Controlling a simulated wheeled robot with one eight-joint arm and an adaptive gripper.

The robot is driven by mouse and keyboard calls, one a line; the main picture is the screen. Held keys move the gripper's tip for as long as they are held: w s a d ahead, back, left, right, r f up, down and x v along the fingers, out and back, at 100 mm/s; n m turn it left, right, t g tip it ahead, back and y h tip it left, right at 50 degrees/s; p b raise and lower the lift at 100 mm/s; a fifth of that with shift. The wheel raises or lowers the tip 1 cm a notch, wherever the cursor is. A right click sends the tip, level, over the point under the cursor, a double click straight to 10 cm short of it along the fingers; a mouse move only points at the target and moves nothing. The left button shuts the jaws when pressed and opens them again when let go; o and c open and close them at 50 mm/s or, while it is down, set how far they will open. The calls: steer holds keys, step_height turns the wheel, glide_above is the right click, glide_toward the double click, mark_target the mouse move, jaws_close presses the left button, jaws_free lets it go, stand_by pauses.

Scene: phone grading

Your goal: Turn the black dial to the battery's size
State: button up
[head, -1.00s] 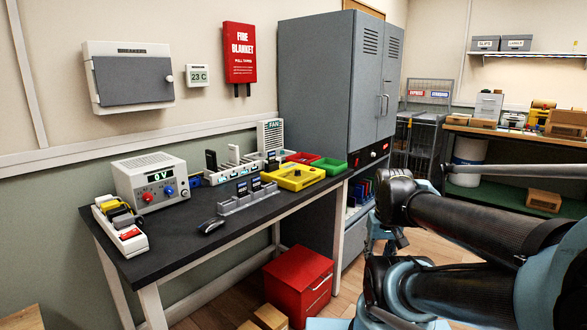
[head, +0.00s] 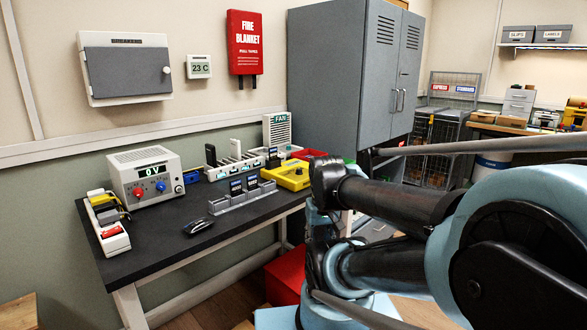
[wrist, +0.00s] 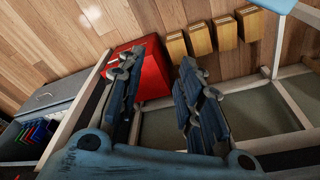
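A yellow box (head: 287,178) sits at the back right of the dark workbench (head: 165,242). A small dark spot on its top may be the black dial (head: 297,171); any markings are too small to read. Upright dark blocks with small labels stand in a grey slotted holder (head: 238,202) left of the yellow box; I cannot tell which, if any, is the battery. In the wrist view my gripper (wrist: 160,62) is open and empty, its fingers apart. It points down past the bench toward the floor, away from the yellow box.
A white meter (head: 148,178) with red and blue knobs and a power strip (head: 107,225) stand at the bench's left. A grey locker (head: 345,80) stands behind.

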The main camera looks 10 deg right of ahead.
steer(key=shift+o, duration=1.3)
step_height(320, 180, up, 29)
steer(key=m+g, duration=0.2)
steer(key=m, duration=0.4)
glide_above(299, 171)
steer(key=w, duration=0.1)
steer(key=shift+m, duration=0.3)
step_height(299, 171, down, 18)
steer(key=shift+w+d+r, duration=0.1)
steer(key=shift+w+r, duration=0.05)
steer(key=shift+r, duration=0.05)
jaws_close()
